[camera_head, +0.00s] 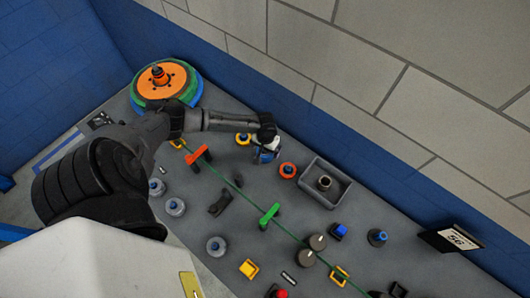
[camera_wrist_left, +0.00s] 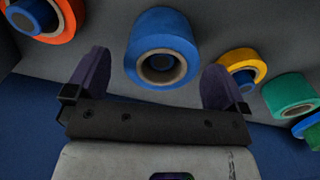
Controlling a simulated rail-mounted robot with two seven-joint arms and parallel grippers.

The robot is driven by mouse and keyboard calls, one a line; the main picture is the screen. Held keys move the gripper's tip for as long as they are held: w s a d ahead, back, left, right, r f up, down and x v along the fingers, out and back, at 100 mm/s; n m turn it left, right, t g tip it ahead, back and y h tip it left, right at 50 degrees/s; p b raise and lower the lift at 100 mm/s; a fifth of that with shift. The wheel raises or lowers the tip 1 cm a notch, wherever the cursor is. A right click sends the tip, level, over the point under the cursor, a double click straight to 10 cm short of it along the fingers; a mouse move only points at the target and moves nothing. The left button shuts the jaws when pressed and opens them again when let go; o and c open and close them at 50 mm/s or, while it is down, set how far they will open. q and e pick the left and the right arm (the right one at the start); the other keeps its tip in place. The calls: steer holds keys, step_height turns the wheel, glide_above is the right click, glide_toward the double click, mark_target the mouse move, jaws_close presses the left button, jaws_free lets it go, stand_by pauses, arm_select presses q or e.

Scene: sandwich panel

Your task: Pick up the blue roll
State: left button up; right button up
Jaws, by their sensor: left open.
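The blue roll (camera_wrist_left: 163,28) shows in the left wrist view, a thick ring with a pale core around a dark hole. It lies between and beyond the two fingers of my open left gripper (camera_wrist_left: 155,82), with the fingers apart from it on either side. In the head view the left gripper (camera_head: 267,130) is over the back part of the panel and partly hides the blue roll (camera_head: 265,157). My right gripper is not seen.
An orange roll (camera_head: 287,170) and a yellow roll (camera_head: 243,139) flank the blue roll closely. A grey bin (camera_head: 341,190) stands to the right, before the wall. A large orange disc (camera_head: 165,80) is at back left. Several knobs and a green cord cover the panel.

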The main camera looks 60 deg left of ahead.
mark_target(265, 152)
arm_select(q)
steer(key=shift+f, duration=1.85)
steer(key=shift+c, duration=0.5)
steer(key=c, duration=0.9)
steer(key=shift+o, duration=0.2)
steer(key=shift+r, duration=0.5)
step_height(265, 152, up, 3)
steer(key=shift+d+r, duration=0.1)
steer(key=shift+r, duration=0.1)
steer(key=w+d+r, duration=0.2)
steer(key=d+r, duration=0.4)
steer(key=d, duration=0.5)
steer(key=shift+w+r, duration=0.25)
steer(key=shift+r, duration=0.05)
